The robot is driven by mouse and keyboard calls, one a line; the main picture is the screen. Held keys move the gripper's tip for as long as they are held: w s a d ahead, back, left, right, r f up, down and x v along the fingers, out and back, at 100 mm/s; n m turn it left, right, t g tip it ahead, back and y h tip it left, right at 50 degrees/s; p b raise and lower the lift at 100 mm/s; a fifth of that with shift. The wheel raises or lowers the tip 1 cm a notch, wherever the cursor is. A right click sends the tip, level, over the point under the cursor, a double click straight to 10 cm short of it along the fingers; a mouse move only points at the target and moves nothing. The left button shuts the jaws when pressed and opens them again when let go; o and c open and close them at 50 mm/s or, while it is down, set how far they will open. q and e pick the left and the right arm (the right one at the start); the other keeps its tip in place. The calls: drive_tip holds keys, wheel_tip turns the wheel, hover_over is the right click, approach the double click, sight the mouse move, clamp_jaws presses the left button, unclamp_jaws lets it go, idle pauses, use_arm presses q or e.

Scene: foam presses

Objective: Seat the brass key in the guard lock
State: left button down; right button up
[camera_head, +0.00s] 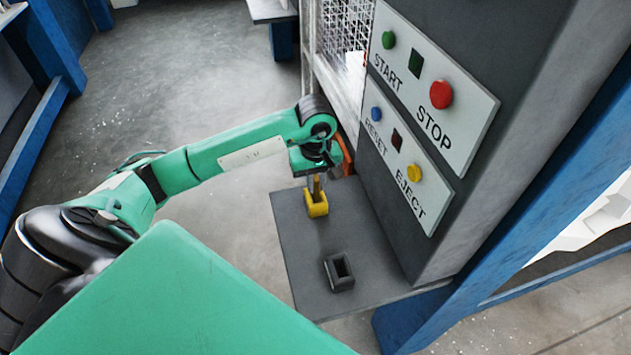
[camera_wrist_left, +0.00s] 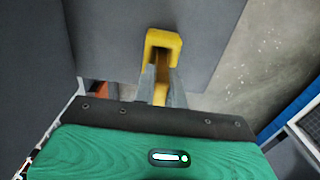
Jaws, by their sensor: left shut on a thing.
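The brass key (camera_head: 317,184) is upright in my left gripper (camera_head: 315,178), whose fingers are shut on it. In the left wrist view the key (camera_wrist_left: 160,92) shows as a brass strip between the two grey fingers (camera_wrist_left: 161,86). A yellow block (camera_head: 317,207), seemingly the guard lock, is directly below the key at the left part of the grey shelf. In the wrist view the yellow block (camera_wrist_left: 164,40) shows as a U-shaped rim just beyond the fingertips. I cannot tell how deep the key's lower end sits in it. My right gripper is in neither view.
A black open-topped socket (camera_head: 340,272), empty, stands on the grey shelf (camera_head: 300,245) nearer the front. The press's grey column (camera_head: 480,120) with START, STOP, RESET and EJECT buttons rises close on the right. A mesh guard (camera_head: 345,35) is behind. Shelf between block and socket is clear.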

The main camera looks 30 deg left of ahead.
use_arm(q)
drive_tip(key=shift+f, duration=0.45)
drive_tip(key=shift+f, duration=0.2)
drive_tip(key=c, duration=1.5)
unclamp_jaws()
drive_tip(key=shift+o, duration=0.2)
drive_tip(key=shift+r, duration=0.15)
